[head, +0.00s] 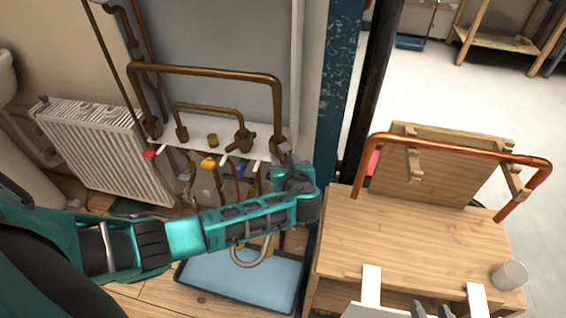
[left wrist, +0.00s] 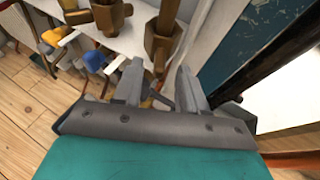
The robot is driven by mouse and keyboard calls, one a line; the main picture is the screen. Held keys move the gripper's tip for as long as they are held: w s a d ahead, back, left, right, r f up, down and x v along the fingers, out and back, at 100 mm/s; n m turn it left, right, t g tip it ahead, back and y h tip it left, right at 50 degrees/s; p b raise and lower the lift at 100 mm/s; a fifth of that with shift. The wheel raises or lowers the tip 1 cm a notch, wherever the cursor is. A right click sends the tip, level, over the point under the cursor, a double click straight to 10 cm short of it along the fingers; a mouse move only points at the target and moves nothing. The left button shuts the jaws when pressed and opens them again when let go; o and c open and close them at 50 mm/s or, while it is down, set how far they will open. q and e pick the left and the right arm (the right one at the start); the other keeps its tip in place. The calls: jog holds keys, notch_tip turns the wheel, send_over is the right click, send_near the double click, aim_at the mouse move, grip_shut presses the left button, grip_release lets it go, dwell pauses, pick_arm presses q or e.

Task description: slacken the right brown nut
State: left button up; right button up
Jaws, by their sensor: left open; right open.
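The right brown nut (head: 279,144) sits at the foot of the large brown pipe's right leg, on the white shelf. In the left wrist view the brown nut (left wrist: 160,48) stands just ahead, in line with the gap between my left fingertips. My left gripper (head: 284,158) is open at the shelf's right end; its two grey fingers (left wrist: 160,75) show apart with nothing clamped. I cannot tell whether they touch the nut. The tips of my right gripper (head: 432,309) show at the bottom edge, open, with the rest cut off.
Other brown fittings stand left along the white shelf (head: 220,138), with red, yellow and blue valve handles below. A blue post (head: 342,80) is close right. A wooden bench (head: 410,235) carries a copper pipe (head: 455,146) and a cup (head: 510,275). A blue tray (head: 243,280) lies below.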

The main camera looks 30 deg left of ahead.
pick_arm(q)
jog(key=shift+x, duration=1.2)
jog(key=shift+c, duration=0.4)
grip_shut()
